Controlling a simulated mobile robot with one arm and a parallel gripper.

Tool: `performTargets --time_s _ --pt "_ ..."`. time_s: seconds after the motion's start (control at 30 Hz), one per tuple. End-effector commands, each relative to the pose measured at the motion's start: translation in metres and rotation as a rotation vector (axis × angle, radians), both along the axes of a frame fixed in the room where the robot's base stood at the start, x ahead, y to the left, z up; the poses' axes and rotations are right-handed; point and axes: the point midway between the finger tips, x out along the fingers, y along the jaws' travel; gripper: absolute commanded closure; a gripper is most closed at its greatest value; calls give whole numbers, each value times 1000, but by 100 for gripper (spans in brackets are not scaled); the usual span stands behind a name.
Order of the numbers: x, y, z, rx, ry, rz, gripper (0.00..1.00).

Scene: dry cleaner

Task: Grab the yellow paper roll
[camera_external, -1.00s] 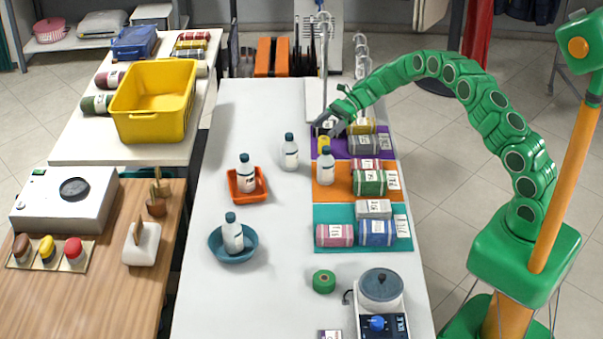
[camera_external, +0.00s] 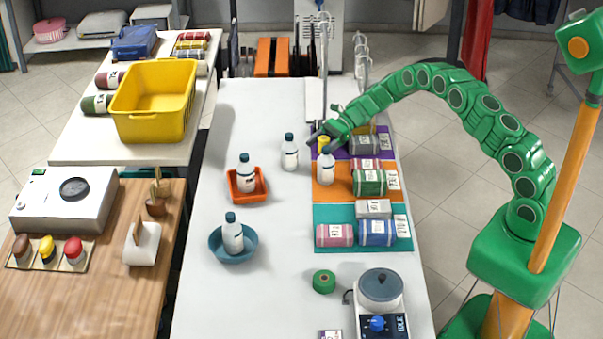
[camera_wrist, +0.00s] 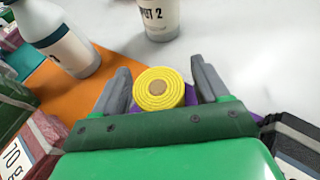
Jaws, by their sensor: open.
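The yellow paper roll (camera_wrist: 158,88) shows end-on in the wrist view, with a tan core. It lies between the two grey fingers of my gripper (camera_wrist: 160,92), with a small gap on its right side and a gap on its left. In the external view the yellow roll (camera_external: 323,144) stands near the left end of the purple mat, just behind a white bottle. My gripper (camera_external: 322,138) is open and low over the roll there. The fingers are partly hidden by the bottle and the roll.
A white bottle (camera_external: 325,166) stands close in front, on the orange mat (camera_external: 322,192). Another bottle (camera_external: 290,152) stands left of the gripper. Folded bundles (camera_external: 370,182) lie on the mats to the right. The white table (camera_external: 285,250) is clear at its middle.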

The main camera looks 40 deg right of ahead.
Motion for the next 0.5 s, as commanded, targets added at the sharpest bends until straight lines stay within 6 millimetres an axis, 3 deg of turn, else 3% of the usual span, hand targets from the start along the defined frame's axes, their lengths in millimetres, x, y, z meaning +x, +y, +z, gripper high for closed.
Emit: performTargets --time_s 0.13,0.5 --pt "0 -1 0 0 0 -1 28" --pt "0 -1 0 0 -1 -2 82"
